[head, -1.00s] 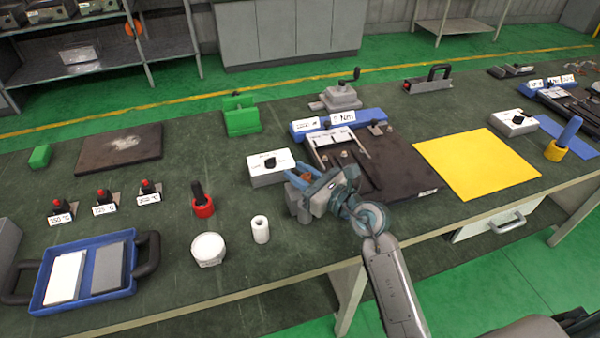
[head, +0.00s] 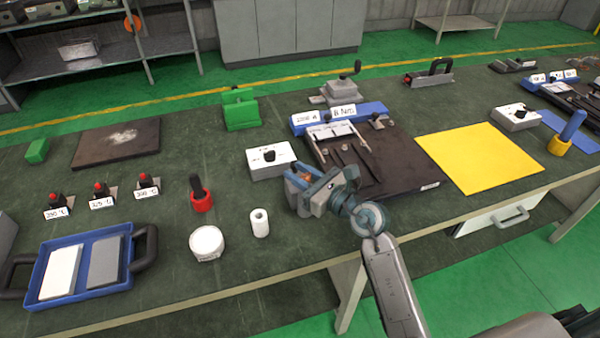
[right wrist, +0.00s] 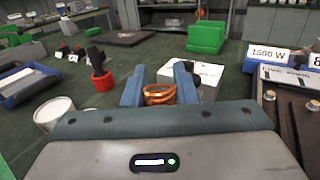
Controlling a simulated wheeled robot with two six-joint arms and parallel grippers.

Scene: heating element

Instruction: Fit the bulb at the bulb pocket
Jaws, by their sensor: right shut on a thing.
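My right gripper (head: 298,174) is in the middle of the head view, above the bench, in front of the white box with a black knob (head: 268,161). In the right wrist view, its two blue fingers (right wrist: 160,86) are shut on an orange-copper coiled piece (right wrist: 159,95), which looks like the bulb with its tube. The fingers hide part of it. The dark heating plate fixture (head: 408,170) with metal strips and posts lies just right of the gripper. I cannot make out which part is the bulb pocket. My left gripper is not in view.
A white roll (head: 260,223), a round white tub (head: 207,243) and a red holder with a black handle (head: 201,198) stand left of the gripper. A blue strip with labels (head: 375,108) lies behind the fixture. A yellow sheet (head: 480,157) lies to the right.

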